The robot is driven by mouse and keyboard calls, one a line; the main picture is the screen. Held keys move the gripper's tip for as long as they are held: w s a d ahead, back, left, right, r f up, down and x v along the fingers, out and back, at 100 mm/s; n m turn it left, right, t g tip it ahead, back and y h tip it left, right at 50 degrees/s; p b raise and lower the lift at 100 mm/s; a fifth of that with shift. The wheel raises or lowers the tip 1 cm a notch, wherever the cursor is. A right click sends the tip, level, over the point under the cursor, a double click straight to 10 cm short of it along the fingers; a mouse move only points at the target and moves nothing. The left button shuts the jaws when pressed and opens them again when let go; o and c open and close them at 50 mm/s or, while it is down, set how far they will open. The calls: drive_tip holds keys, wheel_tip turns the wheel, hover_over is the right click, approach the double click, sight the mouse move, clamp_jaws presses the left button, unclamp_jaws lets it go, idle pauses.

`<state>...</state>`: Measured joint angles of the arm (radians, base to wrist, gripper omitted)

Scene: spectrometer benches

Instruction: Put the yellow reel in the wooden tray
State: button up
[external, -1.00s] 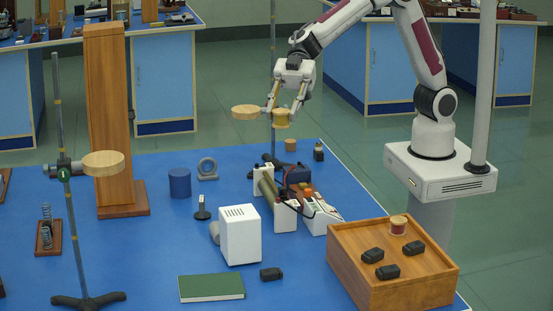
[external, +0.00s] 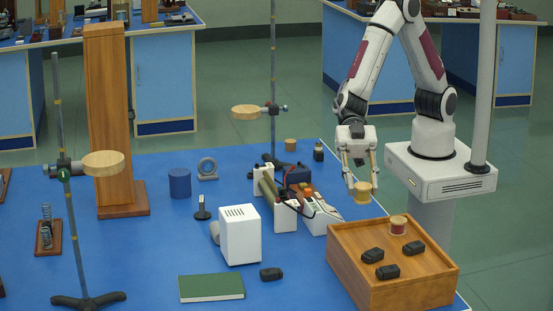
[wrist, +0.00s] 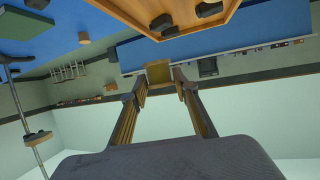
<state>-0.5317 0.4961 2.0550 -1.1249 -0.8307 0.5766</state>
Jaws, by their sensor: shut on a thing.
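The yellow reel (external: 362,192) is between the fingertips of my gripper (external: 359,184) in the external view. My gripper is shut on it and holds it in the air, behind and a little left of the wooden tray. The reel (wrist: 158,72) also shows between the two fingers in the wrist view. The wooden tray (external: 350,268) is a brown box at the front right of the blue table. Its rim (wrist: 228,18) shows at the top of the wrist view.
On the tray are a red reel with pale ends (external: 398,225) and three black blocks (external: 387,272). A white box (external: 240,235), a green book (external: 211,288) and a stand with a wooden disc (external: 247,112) are to the left. The tray's back left area looks clear.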

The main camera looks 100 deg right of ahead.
drive_tip(key=shift+f, duration=0.15)
hover_over(359, 236)
drive_tip(key=shift+f, duration=3)
drive_tip(key=shift+f, duration=0.1)
drive_tip(key=shift+f, duration=1.75)
drive_tip(key=shift+f, duration=0.1)
drive_tip(key=o, duration=1)
drive_tip(key=shift+d, duration=0.1)
drive_tip(key=v, duration=1.2)
